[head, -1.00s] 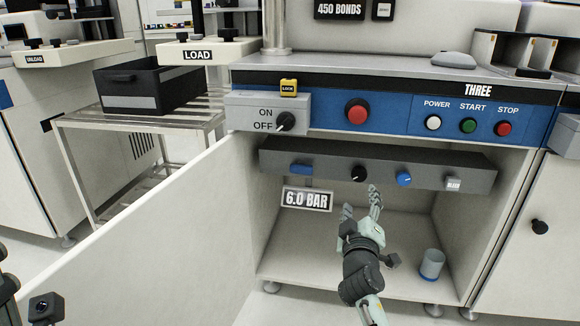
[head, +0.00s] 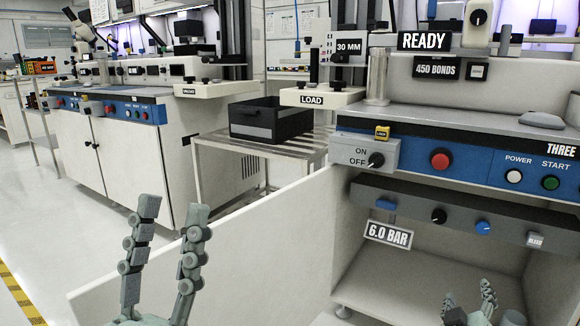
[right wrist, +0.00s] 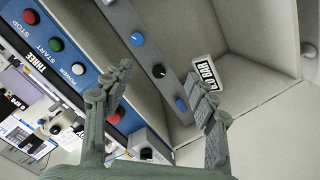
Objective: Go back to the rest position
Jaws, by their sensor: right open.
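My left gripper (head: 172,208) stands upright at the lower left of the head view, its two fingers apart and nothing between them. My right gripper (head: 467,298) is at the bottom right of the head view, in front of the open cabinet (head: 385,270). In the right wrist view my right gripper (right wrist: 160,85) has its fingers spread and empty, with the knob rail (right wrist: 150,55) and the 6.0 BAR sign (right wrist: 206,73) beyond it, not held.
The cabinet door (head: 240,250) stands open between my two grippers. Machine THREE's blue panel (head: 475,160) is above the cabinet. A black bin (head: 265,122) sits on a metal rack (head: 215,143). Open floor (head: 60,235) lies at the left, with yellow-black tape (head: 18,300).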

